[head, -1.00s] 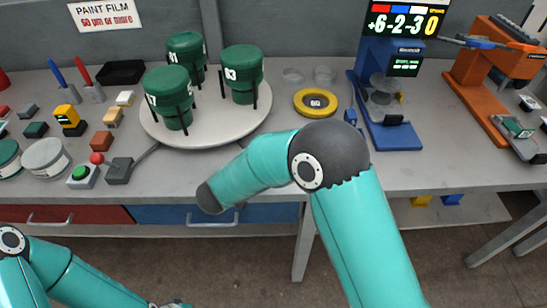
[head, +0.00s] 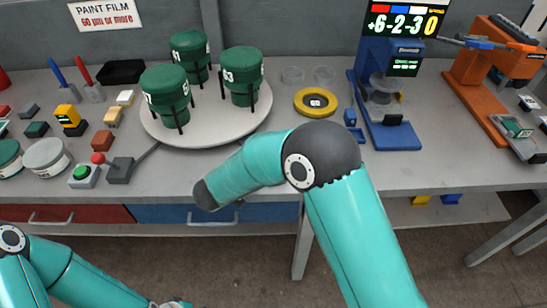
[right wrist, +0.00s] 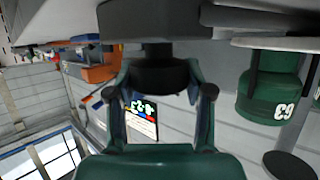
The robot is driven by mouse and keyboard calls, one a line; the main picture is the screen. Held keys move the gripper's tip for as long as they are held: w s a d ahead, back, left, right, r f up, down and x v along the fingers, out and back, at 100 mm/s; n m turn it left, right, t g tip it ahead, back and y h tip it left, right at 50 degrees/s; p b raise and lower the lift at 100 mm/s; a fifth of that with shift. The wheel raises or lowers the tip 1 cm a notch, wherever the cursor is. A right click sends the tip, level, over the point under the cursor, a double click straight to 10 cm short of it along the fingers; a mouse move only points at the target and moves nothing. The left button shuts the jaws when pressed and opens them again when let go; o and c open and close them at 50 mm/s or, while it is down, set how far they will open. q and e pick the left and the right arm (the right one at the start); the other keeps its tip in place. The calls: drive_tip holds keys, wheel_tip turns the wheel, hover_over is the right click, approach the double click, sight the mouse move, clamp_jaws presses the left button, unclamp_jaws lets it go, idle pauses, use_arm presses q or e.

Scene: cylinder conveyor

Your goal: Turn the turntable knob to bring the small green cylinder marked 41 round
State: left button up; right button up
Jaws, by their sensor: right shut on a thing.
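The pale round turntable (head: 212,138) carries three dark green cylinders held by black posts. One stands front left (head: 166,88), its mark turned to the side and unclear. One stands at the back (head: 189,48), its mark partly hidden. The right one (head: 242,70) reads 63 and shows upside down in the right wrist view (right wrist: 270,85). In that view my right gripper (right wrist: 160,85) is shut on a black knob (right wrist: 155,72) on a dark stem. In the head view my right arm hides that gripper and knob. My left gripper is below the head view; only its arm shows.
A box with a green button (head: 82,173) and a grey block (head: 119,171) stand left of the turntable's front. Small blocks crowd the left. The bench front at centre right is clear.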

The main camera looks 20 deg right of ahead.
idle(1.2)
drive_tip(key=o, duration=1.2)
drive_tip(key=shift+c, duration=0.2)
drive_tip(key=shift+a, duration=0.15)
drive_tip(key=shift+v, duration=3.6)
drive_tip(key=shift+a, duration=0.1)
